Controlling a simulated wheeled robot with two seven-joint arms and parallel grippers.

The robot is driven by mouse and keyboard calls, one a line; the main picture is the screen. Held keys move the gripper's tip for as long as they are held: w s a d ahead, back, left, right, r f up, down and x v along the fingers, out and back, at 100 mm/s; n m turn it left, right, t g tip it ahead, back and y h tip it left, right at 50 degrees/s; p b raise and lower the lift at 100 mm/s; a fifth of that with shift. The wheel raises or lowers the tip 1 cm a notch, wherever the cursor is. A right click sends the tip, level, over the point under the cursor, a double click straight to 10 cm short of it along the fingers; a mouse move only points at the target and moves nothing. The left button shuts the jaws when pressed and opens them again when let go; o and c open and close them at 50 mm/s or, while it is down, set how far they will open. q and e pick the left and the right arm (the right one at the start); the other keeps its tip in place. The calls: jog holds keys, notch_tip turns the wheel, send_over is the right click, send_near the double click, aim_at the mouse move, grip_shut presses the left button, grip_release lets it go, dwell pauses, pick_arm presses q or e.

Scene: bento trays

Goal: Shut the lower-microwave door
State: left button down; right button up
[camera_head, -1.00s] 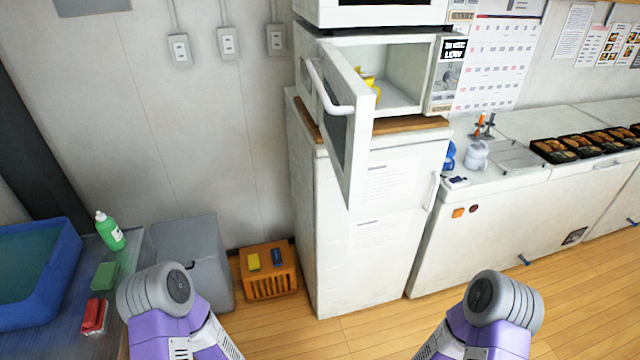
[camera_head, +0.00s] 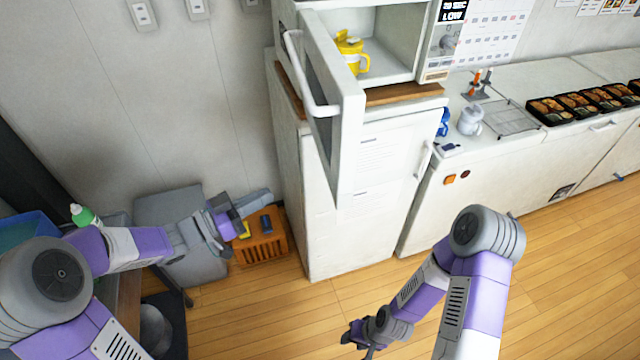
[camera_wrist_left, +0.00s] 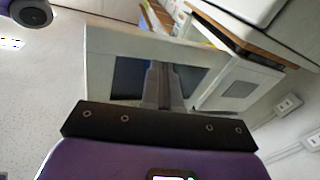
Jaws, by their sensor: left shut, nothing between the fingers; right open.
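The lower microwave (camera_head: 436,66) stands on a wooden board on top of a white fridge, with a yellow cup (camera_head: 351,54) inside. Its white door (camera_head: 349,140) with a curved handle (camera_head: 308,80) hangs wide open toward me. My left gripper (camera_head: 264,194) is shut and empty, low and to the left of the fridge, apart from the door. In the left wrist view the shut fingers (camera_wrist_left: 164,84) point toward the white door (camera_wrist_left: 100,65) and its dark window. My right gripper (camera_head: 356,342) is open and empty, low over the floor in front of the fridge.
The white fridge (camera_head: 375,215) stands under the microwave. An orange crate (camera_head: 262,252) and a grey bin (camera_head: 165,207) are on the floor near my left gripper. A counter with bento trays (camera_head: 590,102) and a grey mug (camera_head: 470,120) is at right. The wooden floor in front is clear.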

pick_arm(q)
jog(key=s+r+m+g+h, duration=0.2)
jog(key=s+r+m+g, duration=0.3)
jog(key=s+r, duration=0.2)
jog(key=g+p, duration=0.1)
send_near(336, 192)
jog(key=shift+m, duration=0.4)
jog(key=x, duration=0.7)
jog(key=shift+s+r, duration=0.15)
jog(key=shift+r, duration=0.05)
